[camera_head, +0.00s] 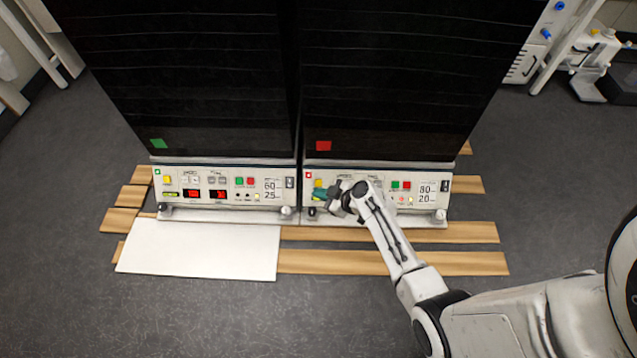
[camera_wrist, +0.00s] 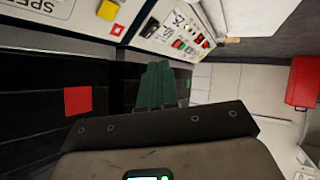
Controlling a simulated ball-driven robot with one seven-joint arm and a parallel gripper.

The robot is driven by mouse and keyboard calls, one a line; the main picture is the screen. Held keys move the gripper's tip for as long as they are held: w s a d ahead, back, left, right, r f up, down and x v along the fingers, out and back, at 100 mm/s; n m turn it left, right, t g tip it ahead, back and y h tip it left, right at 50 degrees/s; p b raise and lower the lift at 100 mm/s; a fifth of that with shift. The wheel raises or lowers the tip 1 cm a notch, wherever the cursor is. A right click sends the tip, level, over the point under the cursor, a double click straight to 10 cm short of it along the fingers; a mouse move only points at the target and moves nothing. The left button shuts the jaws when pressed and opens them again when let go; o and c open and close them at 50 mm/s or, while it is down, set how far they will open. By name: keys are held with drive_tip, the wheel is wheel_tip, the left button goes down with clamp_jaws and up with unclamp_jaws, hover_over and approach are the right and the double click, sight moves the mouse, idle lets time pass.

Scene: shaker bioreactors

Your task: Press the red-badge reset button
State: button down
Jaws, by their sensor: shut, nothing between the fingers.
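The right machine's black front carries a red badge (camera_head: 323,146), which also shows in the wrist view (camera_wrist: 78,101). The white control panel (camera_head: 436,207) below has a yellow button (camera_head: 318,183) at its left, and a green button (camera_head: 395,184) and red button (camera_head: 407,185) right of centre. My gripper (camera_head: 320,193) is shut and empty, with green fingertips at the left part of this panel, just below the yellow button. The wrist view shows the green fingers (camera_wrist: 155,85) and a yellow-orange button (camera_wrist: 108,10) up and left of them. I cannot tell whether the fingertips touch the panel. My wrist hides the panel's middle.
The left machine has a green badge (camera_head: 158,144) and a similar panel with red displays (camera_head: 192,194). A white board (camera_head: 200,250) lies before it. Wooden planks (camera_head: 460,262) lie under both machines. Grey floor (camera_head: 200,320) in front is clear. The wrist view shows a red box (camera_wrist: 301,80).

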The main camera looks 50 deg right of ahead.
sight(321, 186)
drive_tip(key=shift+w+d+f+b, duration=0.65)
drive_tip(key=shift+d+f+b, duration=0.3)
drive_tip(key=shift+b, duration=0.35)
drive_tip(key=shift+w+d+f+b, duration=0.7)
drive_tip(key=shift+f+b, duration=0.3)
drive_tip(key=shift+b, duration=0.35)
drive_tip(key=shift+w+d+f+b, duration=0.65)
drive_tip(key=shift+d+f+b, duration=0.3)
drive_tip(key=shift+b, duration=0.35)
drive_tip(key=shift+a, duration=0.1)
drive_tip(key=shift+f, duration=0.1)
drive_tip(key=shift+w+d+f, duration=0.2)
drive_tip(key=shift+d, duration=0.1)
drive_tip(key=shift+w+d+f, duration=0.15)
drive_tip(key=shift+d+f, duration=0.05)
drive_tip(key=shift+f, duration=0.1)
drive_tip(key=shift+r, duration=0.1)
drive_tip(key=shift+s+a+r+p, duration=0.4)
drive_tip(key=shift+a+r+p, duration=0.1)
drive_tip(key=shift+p, duration=0.15)
